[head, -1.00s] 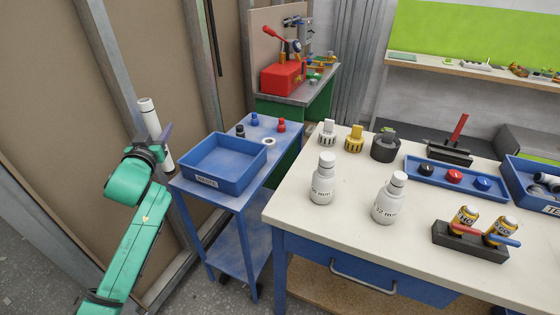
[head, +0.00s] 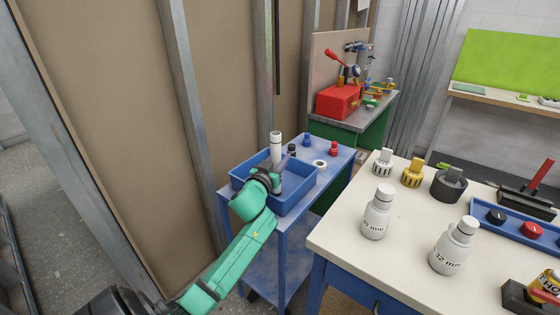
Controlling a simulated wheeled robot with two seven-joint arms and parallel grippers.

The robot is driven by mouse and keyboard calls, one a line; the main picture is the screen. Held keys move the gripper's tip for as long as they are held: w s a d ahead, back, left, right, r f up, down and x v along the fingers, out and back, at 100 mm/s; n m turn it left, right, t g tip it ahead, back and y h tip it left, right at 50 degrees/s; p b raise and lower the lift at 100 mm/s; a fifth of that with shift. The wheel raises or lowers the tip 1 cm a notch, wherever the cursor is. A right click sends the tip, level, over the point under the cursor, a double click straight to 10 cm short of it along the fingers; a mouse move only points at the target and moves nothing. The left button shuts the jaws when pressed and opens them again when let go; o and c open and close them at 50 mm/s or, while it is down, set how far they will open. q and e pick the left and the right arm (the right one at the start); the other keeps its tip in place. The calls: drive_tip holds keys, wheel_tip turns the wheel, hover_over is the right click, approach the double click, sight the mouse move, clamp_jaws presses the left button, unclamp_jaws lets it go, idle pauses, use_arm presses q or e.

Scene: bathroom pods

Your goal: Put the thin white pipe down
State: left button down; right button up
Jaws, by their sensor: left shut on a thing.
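The thin white pipe (head: 276,149) stands upright, with a dark band near its top. My left gripper (head: 272,176) is shut on it below the upper end. Gripper and pipe are in front of or over the blue waste tray (head: 297,206) on the small blue cart. The pipe's lower end is hidden behind the gripper and arm, so I cannot tell whether it touches the tray floor. My right gripper is not in view.
The blue cart (head: 341,164) also carries small blue and red items and a white ring (head: 320,163). The cream workbench (head: 345,238) with white bottles (head: 377,212) stands to the right. A wall with metal studs (head: 190,100) is close behind the cart.

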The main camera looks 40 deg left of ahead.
use_arm(q)
drive_tip(key=shift+f, duration=0.1)
drive_tip(key=c, duration=0.5)
unclamp_jaws()
drive_tip(key=shift+r, duration=0.2)
drive_tip(key=shift+s+d+f, duration=0.1)
drive_tip(key=shift+s+d, duration=0.05)
drive_tip(key=shift+s, duration=0.25)
drive_tip(key=v, duration=1.1)
drive_tip(key=shift+s+b, duration=0.1)
drive_tip(key=shift+b, duration=0.25)
